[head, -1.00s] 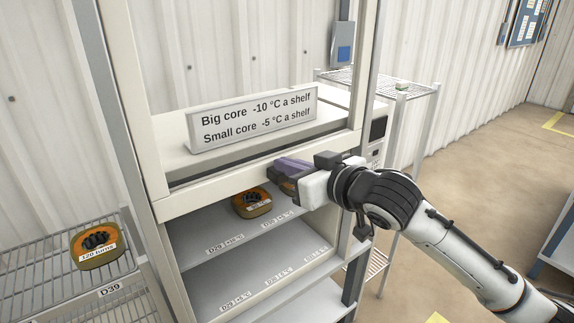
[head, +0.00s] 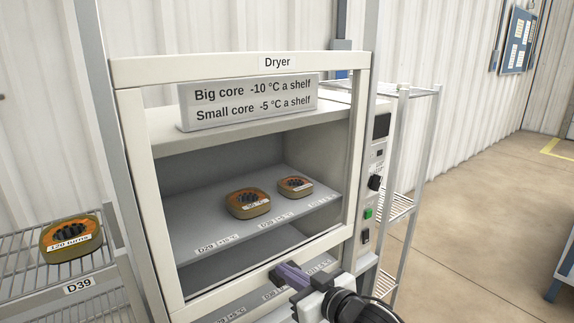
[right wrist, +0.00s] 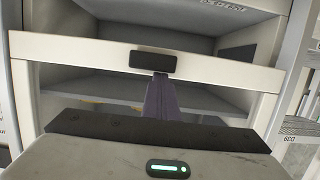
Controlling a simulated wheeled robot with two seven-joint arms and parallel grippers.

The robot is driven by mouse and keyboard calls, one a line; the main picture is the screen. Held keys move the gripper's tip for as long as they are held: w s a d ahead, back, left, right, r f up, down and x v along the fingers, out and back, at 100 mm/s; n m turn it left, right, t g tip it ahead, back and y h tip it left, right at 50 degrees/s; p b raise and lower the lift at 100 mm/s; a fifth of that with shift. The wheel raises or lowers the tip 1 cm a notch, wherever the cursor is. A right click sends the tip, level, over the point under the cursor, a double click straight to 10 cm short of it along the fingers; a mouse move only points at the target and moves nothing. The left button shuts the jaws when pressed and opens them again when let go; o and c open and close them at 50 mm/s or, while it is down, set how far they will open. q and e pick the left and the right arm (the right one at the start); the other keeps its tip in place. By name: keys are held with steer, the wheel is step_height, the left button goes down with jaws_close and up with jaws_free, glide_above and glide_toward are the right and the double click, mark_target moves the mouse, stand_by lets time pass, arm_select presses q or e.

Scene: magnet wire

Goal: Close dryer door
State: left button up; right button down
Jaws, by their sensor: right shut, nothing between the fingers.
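The dryer door (head: 262,268) is a pale frame with a clear pane, lowered over most of the dryer front. A gap with shelf edges still shows under its bottom rail. My right gripper (head: 281,271) is shut and empty, its purple fingers at the bottom rail. In the right wrist view, which looks upside down, the fingers (right wrist: 161,92) reach to a dark handle (right wrist: 153,61) on the door rail (right wrist: 225,68); whether they touch cannot be told. My left gripper is not in view.
Two orange cores (head: 248,203) (head: 295,186) lie on a shelf behind the pane. A sign (head: 248,102) stands inside higher up. A wire rack with a third core (head: 71,238) is at left. A control panel (head: 376,180) is at right.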

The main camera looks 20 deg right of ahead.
step_height(320, 180, down, 14)
steer(key=b, duration=0.5)
steer(key=shift+f, duration=0.25)
steer(key=shift+s+d+f, duration=0.1)
step_height(320, 180, up, 6)
steer(key=p, duration=0.5)
steer(key=f+p+v, duration=0.1)
steer(key=v, duration=0.8)
steer(key=shift+s, duration=0.4)
